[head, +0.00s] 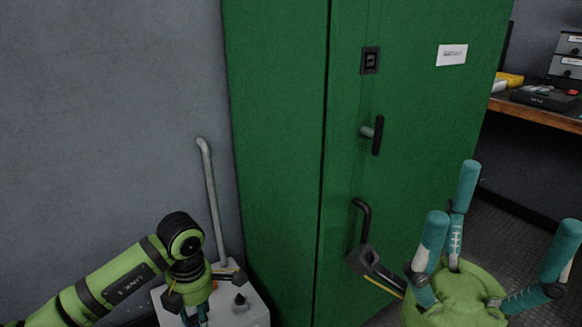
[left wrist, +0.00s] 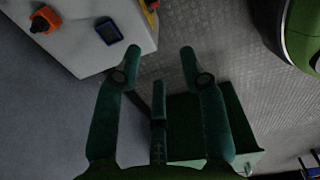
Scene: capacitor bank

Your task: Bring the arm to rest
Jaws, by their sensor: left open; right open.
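My left arm comes in from the left in the head view. Its gripper (head: 195,316) points down beside a grey-white box, partly cut off by the bottom edge. In the left wrist view, the left gripper (left wrist: 160,68) has its teal fingers spread with nothing between them. My right gripper (head: 492,215) is at the lower right of the head view. Its teal fingers point up, spread apart and empty, in front of the green cabinet and the floor.
A tall green cabinet (head: 280,130) with a dark handle (head: 377,135) stands in the middle. A workbench (head: 540,115) is at the right.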

